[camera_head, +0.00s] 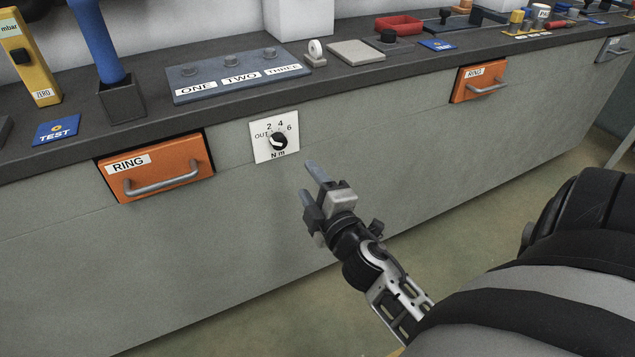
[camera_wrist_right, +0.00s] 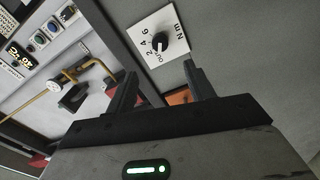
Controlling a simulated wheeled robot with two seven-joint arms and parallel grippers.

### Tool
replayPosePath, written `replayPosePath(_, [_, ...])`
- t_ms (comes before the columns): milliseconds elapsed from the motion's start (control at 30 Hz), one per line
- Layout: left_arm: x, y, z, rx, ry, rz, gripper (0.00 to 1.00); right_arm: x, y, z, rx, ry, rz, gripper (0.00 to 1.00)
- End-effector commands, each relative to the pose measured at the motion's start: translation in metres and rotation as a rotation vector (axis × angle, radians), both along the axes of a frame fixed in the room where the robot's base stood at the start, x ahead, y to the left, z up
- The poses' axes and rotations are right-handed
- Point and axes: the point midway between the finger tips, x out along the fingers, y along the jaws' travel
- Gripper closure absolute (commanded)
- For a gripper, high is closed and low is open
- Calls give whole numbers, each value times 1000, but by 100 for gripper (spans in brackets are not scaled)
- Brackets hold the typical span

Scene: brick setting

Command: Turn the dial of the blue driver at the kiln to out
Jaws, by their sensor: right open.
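The dial (camera_head: 278,142) is a black knob with a white mark on a white plate (camera_head: 262,152) fixed to the front of the grey bench. Round it are OUT, 2, 4 and 6, with "N m" below. I cannot tell for sure where the mark points. The blue driver (camera_head: 95,40) stands upright in a dark square holder (camera_head: 122,102) on the bench top above left. My right gripper (camera_head: 311,184) is open and empty, below right of the dial and apart from it. In the right wrist view the dial (camera_wrist_right: 160,47) lies beyond the fingertips (camera_wrist_right: 160,78). My left gripper is not in view.
An orange RING drawer (camera_head: 155,167) with a handle is left of the dial; another orange drawer (camera_head: 480,80) is far right. A panel with ONE, TWO, THREE (camera_head: 236,76) sits on the bench (camera_head: 325,88). The bench front round the dial is bare.

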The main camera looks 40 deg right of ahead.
Motion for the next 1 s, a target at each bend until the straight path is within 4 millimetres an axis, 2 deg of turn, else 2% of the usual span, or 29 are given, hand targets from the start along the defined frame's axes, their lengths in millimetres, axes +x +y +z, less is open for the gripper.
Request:
replayPosePath(100, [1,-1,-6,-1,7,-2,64,-17,4,-2,1,1,0,47])
replayPosePath(233, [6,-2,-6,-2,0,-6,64,-25,6,-1,0,0,-1,47])
replayPosePath(833, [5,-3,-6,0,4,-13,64,-26,7,1,2,0,1,47])
replayPosePath(933, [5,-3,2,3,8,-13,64,-29,13,4,77,10,11,47])
replayPosePath(1000, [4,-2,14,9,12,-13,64,-34,25,8,210,33,26,47])
